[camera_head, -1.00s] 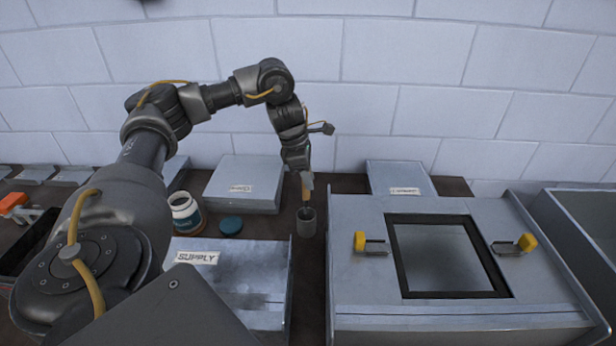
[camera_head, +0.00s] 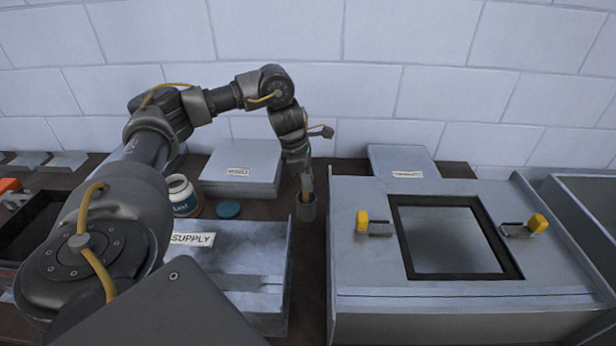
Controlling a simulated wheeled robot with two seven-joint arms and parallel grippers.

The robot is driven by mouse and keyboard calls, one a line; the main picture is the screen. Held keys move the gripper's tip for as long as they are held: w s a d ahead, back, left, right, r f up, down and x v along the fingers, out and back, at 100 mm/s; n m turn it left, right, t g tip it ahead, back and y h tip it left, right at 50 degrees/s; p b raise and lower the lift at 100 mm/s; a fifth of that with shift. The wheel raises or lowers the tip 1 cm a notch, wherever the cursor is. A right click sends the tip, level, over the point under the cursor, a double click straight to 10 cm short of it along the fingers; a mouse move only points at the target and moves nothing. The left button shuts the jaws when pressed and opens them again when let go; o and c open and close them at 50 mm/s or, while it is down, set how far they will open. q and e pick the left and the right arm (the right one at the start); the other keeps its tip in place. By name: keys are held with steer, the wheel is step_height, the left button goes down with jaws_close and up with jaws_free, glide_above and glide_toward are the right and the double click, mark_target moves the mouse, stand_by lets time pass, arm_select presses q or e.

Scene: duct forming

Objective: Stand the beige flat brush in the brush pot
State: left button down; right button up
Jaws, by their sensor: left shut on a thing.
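The brush pot (camera_head: 306,209) is a small dark grey cup on the dark bench, between the supply tray and the large grey box. My left gripper (camera_head: 303,181) points down right above the pot and is shut on the beige flat brush (camera_head: 305,194). Only a short tan part of the brush shows between the fingers and the pot. Its lower end appears to be inside the pot mouth, where the wall hides it. My right gripper is not in view.
A grey supply tray (camera_head: 260,262) lies left of the pot. A white jar (camera_head: 181,196) and a teal lid (camera_head: 229,210) stand behind it. A grey box (camera_head: 360,275) with yellow-knobbed latches (camera_head: 362,222) is close on the right. Flat grey panels (camera_head: 240,165) lie at the back.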

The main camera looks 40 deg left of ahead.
arm_select(q)
steer(key=c, duration=1.1)
jaws_free()
steer(key=shift+o, duration=0.2)
steer(key=shift+a+r, duration=0.1)
steer(key=shift+r, duration=0.45)
steer(key=p+v, duration=0.3)
steer(key=v, duration=0.6)
steer(key=shift+s+r, duration=0.15)
steer(key=shift+r, duration=0.2)
